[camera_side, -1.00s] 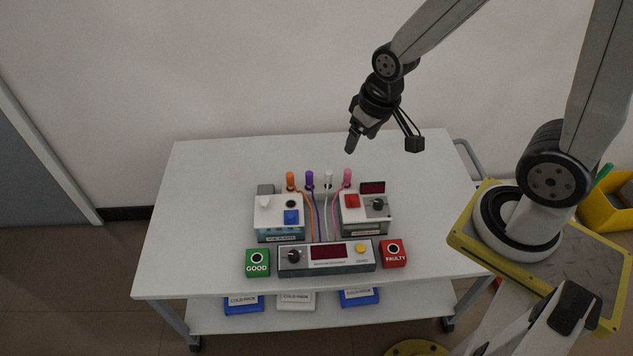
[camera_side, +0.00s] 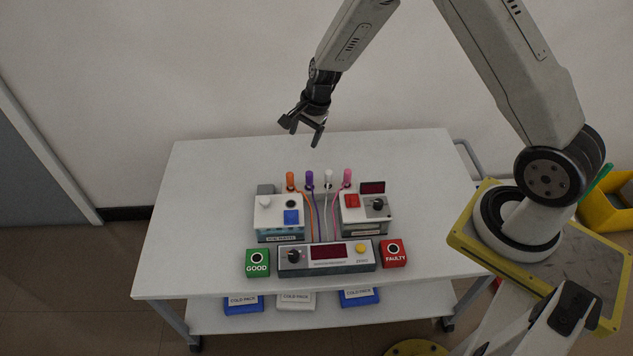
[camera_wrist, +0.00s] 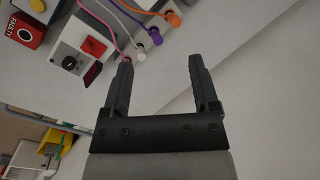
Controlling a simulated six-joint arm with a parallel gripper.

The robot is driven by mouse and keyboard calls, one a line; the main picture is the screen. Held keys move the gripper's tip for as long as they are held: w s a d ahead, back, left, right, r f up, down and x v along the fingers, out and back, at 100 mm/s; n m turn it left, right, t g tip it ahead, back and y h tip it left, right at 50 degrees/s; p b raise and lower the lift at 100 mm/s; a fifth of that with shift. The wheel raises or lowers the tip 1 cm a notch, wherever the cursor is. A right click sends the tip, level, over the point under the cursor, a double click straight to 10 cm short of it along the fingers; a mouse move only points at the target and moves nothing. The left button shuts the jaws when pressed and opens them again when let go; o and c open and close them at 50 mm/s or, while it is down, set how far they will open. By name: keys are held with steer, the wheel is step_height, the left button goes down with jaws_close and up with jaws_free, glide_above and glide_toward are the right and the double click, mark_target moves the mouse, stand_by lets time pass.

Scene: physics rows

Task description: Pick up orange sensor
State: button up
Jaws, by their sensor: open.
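The orange sensor (camera_side: 290,179) stands at the left end of a row of sensors behind the boxes on the table, with an orange cord running forward from it. In the wrist view the orange sensor (camera_wrist: 174,18) is at the top, beyond the fingertips. A purple sensor (camera_side: 309,179) is beside it, then a white sensor (camera_side: 328,178) and a pink sensor (camera_side: 347,177). My gripper (camera_side: 303,132) is open and empty, above and behind the row, apart from it. The open fingers (camera_wrist: 160,62) also show in the wrist view.
Two instrument boxes, the left one (camera_side: 279,216) and the right one (camera_side: 364,211), stand in front of the sensors. A long display unit (camera_side: 326,258) sits between a green GOOD box (camera_side: 257,263) and a red FAULTY box (camera_side: 394,254). The table's left side (camera_side: 195,220) is clear.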

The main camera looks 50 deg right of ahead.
steer(key=w+d+f+m, duration=0.2)
steer(key=w+f+m, duration=0.25)
steer(key=f, duration=0.25)
steer(key=m+y, duration=0.1)
steer(key=m, duration=0.6)
glide_above(290, 174)
steer(key=s+d, duration=0.2)
step_height(290, 174, down, 9)
steer(key=shift+s+d+r+n+t, duration=0.15)
steer(key=shift+s+n+t, duration=0.1)
steer(key=shift+t, duration=0.15)
steer(key=shift+w, duration=0.1)
steer(key=shift+x, duration=1.25)
steer(key=shift+a+x, duration=0.15)
steer(key=shift+x, duration=1.15)
steer(key=shift+a+x, duration=0.15)
steer(key=shift+x, duration=1.15)
steer(key=shift+w+r, duration=0.1)
steer(key=shift+w, duration=0.05)
